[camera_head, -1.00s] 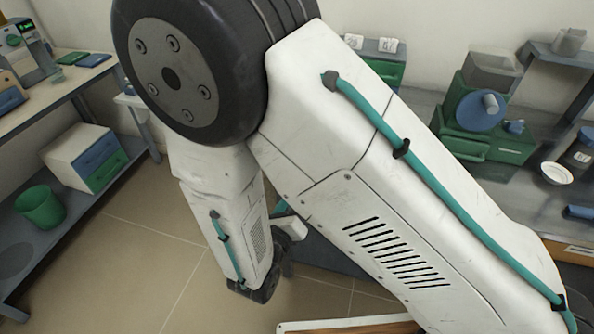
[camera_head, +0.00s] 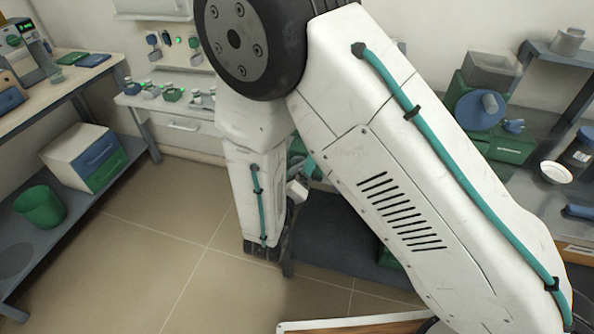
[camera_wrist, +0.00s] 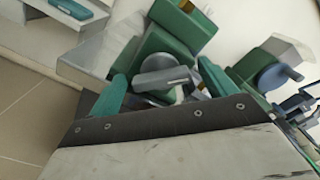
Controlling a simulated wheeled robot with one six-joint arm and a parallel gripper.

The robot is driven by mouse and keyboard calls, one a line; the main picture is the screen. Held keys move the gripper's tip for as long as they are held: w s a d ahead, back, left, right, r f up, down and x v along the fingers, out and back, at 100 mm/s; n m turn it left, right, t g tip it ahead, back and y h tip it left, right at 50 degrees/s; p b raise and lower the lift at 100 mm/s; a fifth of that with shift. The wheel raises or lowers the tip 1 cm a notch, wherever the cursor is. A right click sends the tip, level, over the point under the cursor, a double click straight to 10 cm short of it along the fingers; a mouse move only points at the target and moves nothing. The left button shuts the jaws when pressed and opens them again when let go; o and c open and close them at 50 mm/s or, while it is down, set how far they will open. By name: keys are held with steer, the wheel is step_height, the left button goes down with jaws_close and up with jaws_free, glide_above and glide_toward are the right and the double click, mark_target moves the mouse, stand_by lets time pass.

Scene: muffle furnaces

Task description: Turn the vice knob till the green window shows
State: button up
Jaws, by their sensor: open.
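My gripper (camera_wrist: 163,90) shows in the wrist view as two green fingers spread apart, one left and one right, beyond the dark edge of my wrist. It is open. A grey, lever-like part (camera_wrist: 165,78) shows between the fingers, in front of a green block (camera_wrist: 160,45). I cannot tell whether this is the vice and its knob, nor whether a finger touches it. No green window can be made out. In the head view my arm covers the middle, and the fingertips cannot be made out clearly.
At the right of the head view a green unit with a blue disc (camera_head: 480,108) stands on a grey bench; a white bowl (camera_head: 556,172) is near it. A shelf with small devices (camera_head: 173,95) is behind, left. A green bin (camera_head: 40,207) sits lower left. The floor between is clear.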

steer(key=c, duration=1)
steer(key=shift+m, duration=1.2)
steer(key=o, duration=1)
steer(key=shift+s, duration=0.1)
